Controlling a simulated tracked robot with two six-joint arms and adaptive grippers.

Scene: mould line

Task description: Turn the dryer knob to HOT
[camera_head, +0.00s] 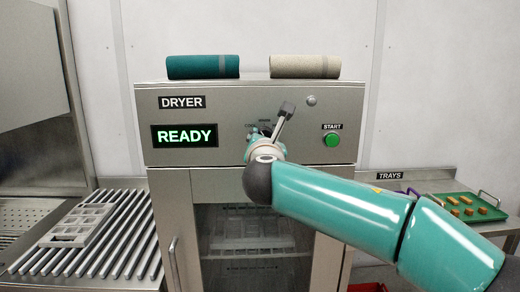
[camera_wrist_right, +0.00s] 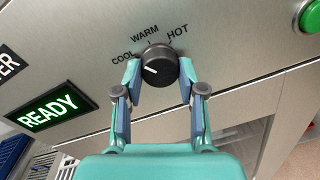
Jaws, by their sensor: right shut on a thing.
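The dryer (camera_head: 240,120) is a steel cabinet with a lit READY display (camera_head: 185,135). Its dark round knob (camera_wrist_right: 160,64) shows in the right wrist view, with COOL, WARM and HOT labels around it. The knob's white pointer line points to the left, roughly towards COOL and away from HOT (camera_wrist_right: 177,33). My right gripper (camera_wrist_right: 160,72) is shut on the knob, one finger on each side. In the head view my right wrist and gripper (camera_head: 264,136) cover most of the knob. My left gripper is not in view.
A green START button (camera_head: 332,140) is right of the knob. Two rolled cloths, green (camera_head: 203,67) and beige (camera_head: 305,67), lie on the dryer's top. A slatted rack (camera_head: 125,235) stands left; a green tray (camera_head: 440,202) of small pieces lies right.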

